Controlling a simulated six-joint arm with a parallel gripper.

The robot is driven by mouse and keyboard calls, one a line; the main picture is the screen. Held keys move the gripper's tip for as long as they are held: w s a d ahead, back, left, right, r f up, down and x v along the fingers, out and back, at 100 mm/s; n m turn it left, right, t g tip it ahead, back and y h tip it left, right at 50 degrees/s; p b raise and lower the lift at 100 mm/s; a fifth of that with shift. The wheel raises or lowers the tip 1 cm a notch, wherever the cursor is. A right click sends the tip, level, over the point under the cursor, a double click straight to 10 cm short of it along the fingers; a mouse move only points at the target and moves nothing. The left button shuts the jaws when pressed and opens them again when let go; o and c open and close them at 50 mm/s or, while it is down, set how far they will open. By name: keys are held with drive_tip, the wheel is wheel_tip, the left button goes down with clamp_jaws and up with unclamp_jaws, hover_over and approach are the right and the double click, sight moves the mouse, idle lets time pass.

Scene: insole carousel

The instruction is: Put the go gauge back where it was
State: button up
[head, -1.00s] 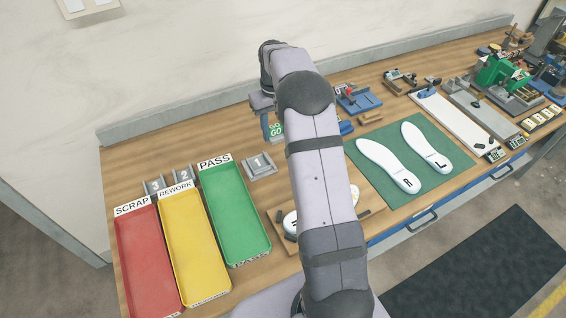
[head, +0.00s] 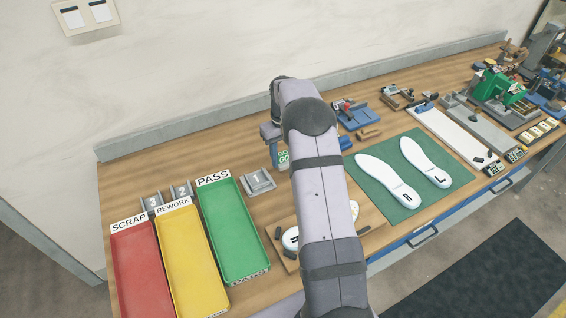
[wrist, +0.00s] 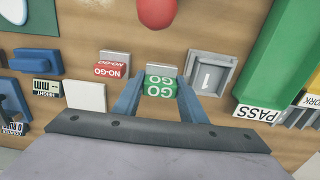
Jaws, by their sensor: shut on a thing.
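The go gauge, a green block lettered GO (wrist: 160,84), is between the two blue fingers of my gripper (wrist: 158,92) in the wrist view. My gripper is shut on it. A small grey stand (wrist: 162,69) shows just behind the block; I cannot tell whether the block touches it. The red NO-GO gauge (wrist: 112,71) sits at a similar grey stand to the left. In the head view, the GO label (head: 283,157) shows beside my gripper's finger, and my arm hides much of the bench there.
A grey holder marked 1 (wrist: 208,75) lies close right of my gripper. The green PASS tray (head: 236,232) is beyond it. A red ball (wrist: 156,12) shows at the wrist view's top. A height gauge label (wrist: 46,88) and a white square (wrist: 86,96) lie to the left.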

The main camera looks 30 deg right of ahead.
sight(283, 161)
drive_tip(key=shift+f+p, duration=0.7)
drive_tip(key=shift+f, duration=1.2)
drive_tip(key=shift+f, duration=0.15)
drive_tip(key=o, duration=1.2)
drive_tip(key=shift+c, duration=0.2)
wheel_tip(283, 161, up, 12)
drive_tip(key=b, duration=0.4)
drive_tip(key=shift+r, duration=0.2)
drive_tip(key=shift+a, duration=0.1)
